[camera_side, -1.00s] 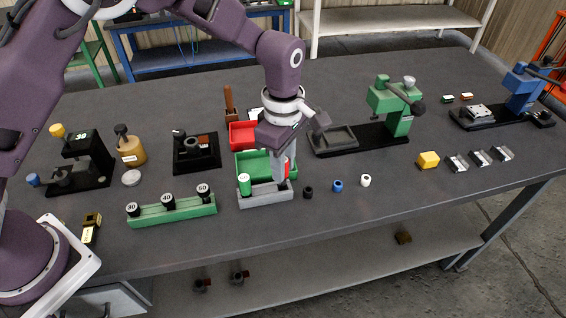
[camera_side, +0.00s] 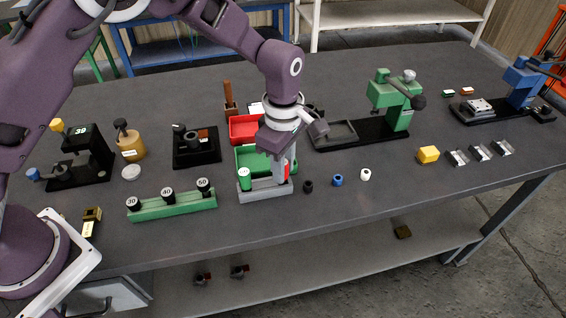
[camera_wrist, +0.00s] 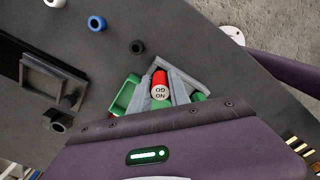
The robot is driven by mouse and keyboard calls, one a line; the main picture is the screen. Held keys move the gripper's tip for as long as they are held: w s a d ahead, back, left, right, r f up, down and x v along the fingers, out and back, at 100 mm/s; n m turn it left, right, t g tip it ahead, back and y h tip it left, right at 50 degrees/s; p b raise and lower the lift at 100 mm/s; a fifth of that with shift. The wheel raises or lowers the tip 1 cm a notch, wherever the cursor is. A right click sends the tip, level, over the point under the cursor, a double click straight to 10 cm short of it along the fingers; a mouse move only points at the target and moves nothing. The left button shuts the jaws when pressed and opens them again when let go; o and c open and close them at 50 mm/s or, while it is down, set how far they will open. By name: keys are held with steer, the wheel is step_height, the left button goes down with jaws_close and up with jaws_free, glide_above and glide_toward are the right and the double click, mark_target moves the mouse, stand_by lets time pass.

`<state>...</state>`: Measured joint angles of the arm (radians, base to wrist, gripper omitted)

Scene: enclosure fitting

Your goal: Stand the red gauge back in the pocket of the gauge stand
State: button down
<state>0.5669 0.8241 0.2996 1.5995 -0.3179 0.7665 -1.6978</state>
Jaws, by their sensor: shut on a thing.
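The red gauge (camera_side: 287,170) is between the fingers of my gripper (camera_side: 280,172), upright or nearly so, over the right end of the grey gauge stand (camera_side: 265,190). The wrist view shows its red body and pale lettered top (camera_wrist: 160,91) between the grey fingers (camera_wrist: 172,85). My gripper is shut on it. The fingers hide its lower part and the pocket, so I cannot tell how deep it sits. A green gauge (camera_side: 244,178) stands in the left end of the stand, and a bit of green shows beside the fingers in the wrist view.
A green bin (camera_side: 245,157) and a red bin (camera_side: 243,130) lie just behind the stand. A green block with three black-topped plugs (camera_side: 172,206) is to the left. Black (camera_side: 308,186), blue (camera_side: 337,180) and white (camera_side: 365,174) rings lie to the right. The bench front is clear.

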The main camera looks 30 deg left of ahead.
steer(key=shift+f, duration=0.35)
steer(key=c, duration=1.1)
jaws_free()
steer(key=shift+c, duration=0.2)
step_height(320, 180, up, 7)
